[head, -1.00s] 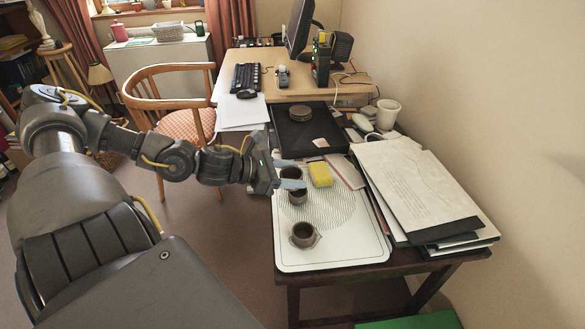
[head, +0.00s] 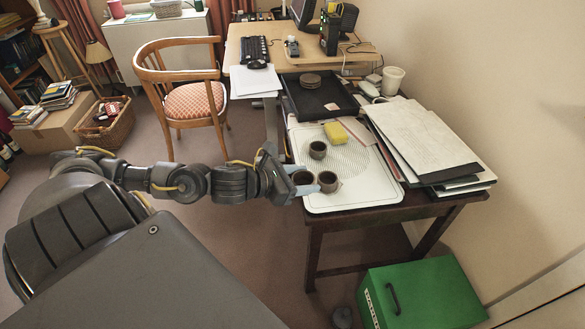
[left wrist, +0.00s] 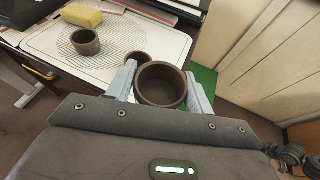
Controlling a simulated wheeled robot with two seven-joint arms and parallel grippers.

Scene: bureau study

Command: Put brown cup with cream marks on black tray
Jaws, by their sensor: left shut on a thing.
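My left gripper (head: 302,181) is shut on a dark brown cup (head: 303,177), with one finger on each side. In the left wrist view the held cup (left wrist: 162,86) is upright and open towards the camera, between the fingers (left wrist: 160,82). No cream marks can be made out on it. It is at the left front edge of the white patterned board (head: 350,198). Two similar brown cups stand on that board, one further back (head: 318,149) and one just right of the gripper (head: 328,181). The black tray (head: 345,103) lies behind the board. My right gripper is out of view.
A round brown stack (head: 310,80) sits at the back of the black tray; its front is mostly clear. A yellow sponge (head: 335,132) lies on the board. Papers (head: 425,140) fill the right side. A green box (head: 425,295) stands on the floor.

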